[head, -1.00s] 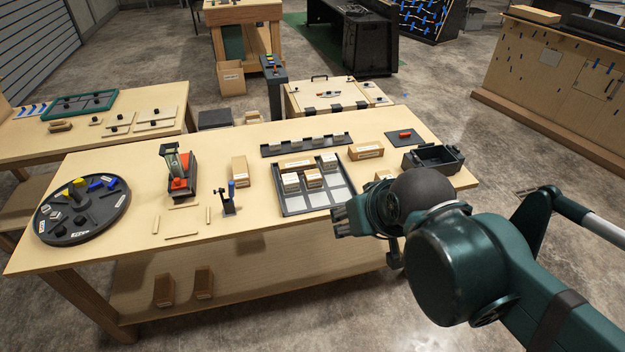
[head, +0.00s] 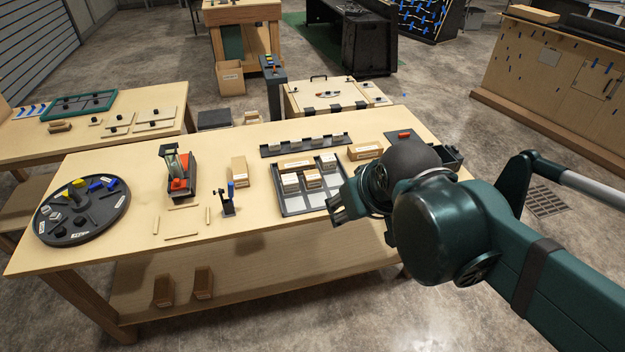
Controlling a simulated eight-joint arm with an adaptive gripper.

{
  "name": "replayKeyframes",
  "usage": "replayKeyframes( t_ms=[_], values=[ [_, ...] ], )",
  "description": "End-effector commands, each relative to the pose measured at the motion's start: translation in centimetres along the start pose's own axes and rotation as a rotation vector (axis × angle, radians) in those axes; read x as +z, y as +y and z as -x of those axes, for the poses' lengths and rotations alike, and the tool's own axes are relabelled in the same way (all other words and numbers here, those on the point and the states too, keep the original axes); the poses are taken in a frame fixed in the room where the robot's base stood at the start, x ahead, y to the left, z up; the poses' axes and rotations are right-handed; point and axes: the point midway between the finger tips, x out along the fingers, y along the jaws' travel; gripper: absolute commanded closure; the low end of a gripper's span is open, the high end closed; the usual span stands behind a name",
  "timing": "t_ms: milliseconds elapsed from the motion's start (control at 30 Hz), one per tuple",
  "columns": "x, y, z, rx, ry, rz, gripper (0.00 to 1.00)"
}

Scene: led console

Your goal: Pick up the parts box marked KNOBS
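Several small labelled parts boxes are on the main table, and I cannot read which one is marked KNOBS. One brown box (head: 239,171) stands left of the tray. Another brown box (head: 366,152) stands right of it, near my wrist. A brown box (head: 297,163) is at the tray's back edge, and white-topped boxes (head: 290,183) and a brown one (head: 312,180) sit in the tray. Two brown boxes (head: 203,283) are on the lower shelf. My gripper (head: 338,212) hangs over the table's front edge, right of the tray, holding nothing visible. Its finger gap is unclear.
The dark divided tray (head: 284,204) has free cells at its front. A dark rack (head: 270,151) lies behind it. A clamp-like device (head: 179,175), a small blue-topped stand (head: 228,199) and a round dark turntable (head: 106,221) stand left. My arm hides most of a black bin (head: 452,156).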

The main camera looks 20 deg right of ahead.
Motion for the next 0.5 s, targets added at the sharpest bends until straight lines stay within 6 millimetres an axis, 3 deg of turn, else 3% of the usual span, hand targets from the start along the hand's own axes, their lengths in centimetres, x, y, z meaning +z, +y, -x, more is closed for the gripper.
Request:
replayKeyframes(
  t_ms=[500],
  values=[
    [-7.0,1.0,-2.0,-0.007,-0.095,0.246,0.56]
  ],
)
